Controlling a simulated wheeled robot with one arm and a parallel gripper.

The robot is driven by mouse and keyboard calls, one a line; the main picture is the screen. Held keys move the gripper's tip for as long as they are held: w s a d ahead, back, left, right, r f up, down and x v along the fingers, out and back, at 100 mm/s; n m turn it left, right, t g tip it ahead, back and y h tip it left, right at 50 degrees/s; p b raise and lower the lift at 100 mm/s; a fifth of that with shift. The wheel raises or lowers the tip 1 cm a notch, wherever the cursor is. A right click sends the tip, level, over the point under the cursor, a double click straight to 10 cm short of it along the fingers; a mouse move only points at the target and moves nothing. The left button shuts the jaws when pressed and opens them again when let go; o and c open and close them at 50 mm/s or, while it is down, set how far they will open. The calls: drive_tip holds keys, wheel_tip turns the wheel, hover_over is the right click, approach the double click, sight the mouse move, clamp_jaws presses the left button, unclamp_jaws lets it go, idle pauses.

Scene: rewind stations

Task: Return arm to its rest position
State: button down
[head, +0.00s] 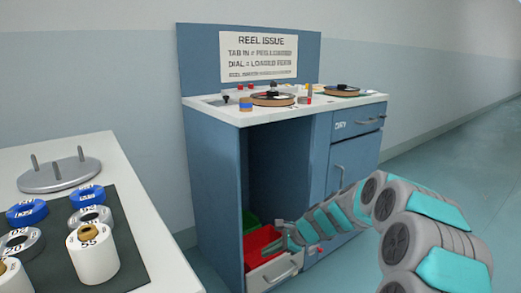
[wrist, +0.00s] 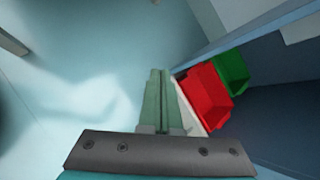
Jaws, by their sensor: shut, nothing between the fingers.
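My arm, in grey and teal, reaches in from the lower right of the head view towards the lower front of the blue cabinet (head: 214,170). My gripper (head: 288,236) is at the cabinet's open bay, close to the red bin (head: 262,243). In the wrist view my gripper (wrist: 158,74) has its two green fingers together with nothing between them. The red bin (wrist: 204,96) lies just right of the fingers, with the green bin (wrist: 232,70) beyond it. I cannot tell whether the fingers touch the pale drawer edge beside the red bin.
The cabinet's white top (head: 230,112) carries reels and small parts below a "REEL ISSUE" sign (head: 258,56). A pale drawer (head: 275,272) sticks out low at the front. A white table (head: 170,270) with spools and a pegged grey disc (head: 60,176) stands left. Floor (head: 450,150) is clear at right.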

drive_tip(key=s+r+n+g+h+p, duration=0.15)
drive_tip(key=s+r+n, duration=0.3)
drive_tip(key=s, duration=0.65)
drive_tip(key=s+r+n+g+h, duration=0.15)
drive_tip(key=s+r+n, duration=0.3)
drive_tip(key=s, duration=0.55)
drive_tip(key=s+d+n+g+h+p, duration=0.1)
drive_tip(key=s+d+n, duration=0.3)
drive_tip(key=s, duration=0.8)
drive_tip(key=s+d+r+n+g+h+p, duration=0.1)
drive_tip(key=s+d+n+h, duration=0.3)
drive_tip(key=s+d, duration=0.4)
drive_tip(key=s, duration=0.5)
drive_tip(key=shift+s+d+r, duration=0.2)
drive_tip(key=shift+r, duration=0.1)
drive_tip(key=shift+w, duration=0.15)
